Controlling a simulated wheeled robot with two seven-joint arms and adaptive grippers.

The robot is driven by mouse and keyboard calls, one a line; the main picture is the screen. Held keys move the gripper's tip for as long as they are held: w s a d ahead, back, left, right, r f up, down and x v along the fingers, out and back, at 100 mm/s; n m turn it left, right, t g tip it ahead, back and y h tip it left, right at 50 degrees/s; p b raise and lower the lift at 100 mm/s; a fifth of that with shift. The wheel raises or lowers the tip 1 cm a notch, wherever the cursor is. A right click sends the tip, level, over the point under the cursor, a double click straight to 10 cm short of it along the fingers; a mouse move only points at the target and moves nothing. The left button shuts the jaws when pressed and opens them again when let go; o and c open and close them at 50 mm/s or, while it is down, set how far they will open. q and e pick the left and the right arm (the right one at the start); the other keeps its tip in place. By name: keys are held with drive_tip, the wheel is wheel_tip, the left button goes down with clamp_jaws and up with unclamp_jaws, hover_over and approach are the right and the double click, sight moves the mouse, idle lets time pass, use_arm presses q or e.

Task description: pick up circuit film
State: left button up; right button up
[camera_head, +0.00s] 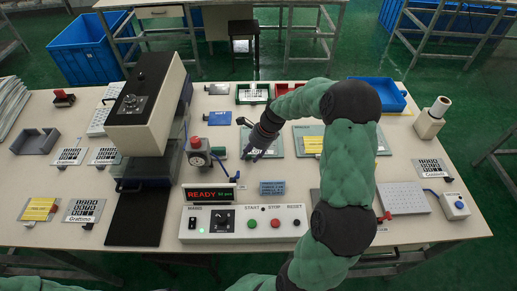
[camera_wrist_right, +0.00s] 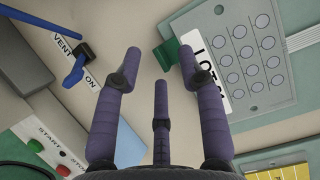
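I cannot tell for certain which sheet is the circuit film. A grey-green plate with rows of round keys (camera_wrist_right: 249,48) and a white LOT label (camera_wrist_right: 205,65) lies to the right of the fingers in the right wrist view; in the head view the plate (camera_head: 274,147) is partly behind my arm. Beside it, a yellow printed sheet (camera_head: 313,144) lies on another grey-green plate; its corner shows in the wrist view (camera_wrist_right: 296,174). My right gripper (camera_head: 250,153) is above the table at the first plate's left side, fingers spread and empty. My left gripper is not in view.
A control box (camera_head: 243,222) with buttons stands at the front, a READY display (camera_head: 209,195) behind it. A press-like machine (camera_head: 145,110) stands at left. A blue tray (camera_head: 377,94) is at back right. Keypad sheets (camera_head: 84,210) lie at left.

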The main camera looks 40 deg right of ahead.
drive_tip(key=shift+w+a+f, duration=0.15)
drive_tip(key=shift+f, duration=0.45)
drive_tip(key=shift+r, duration=0.1)
drive_tip(key=shift+c, duration=0.3)
clamp_jaws()
drive_tip(key=shift+r, duration=0.1)
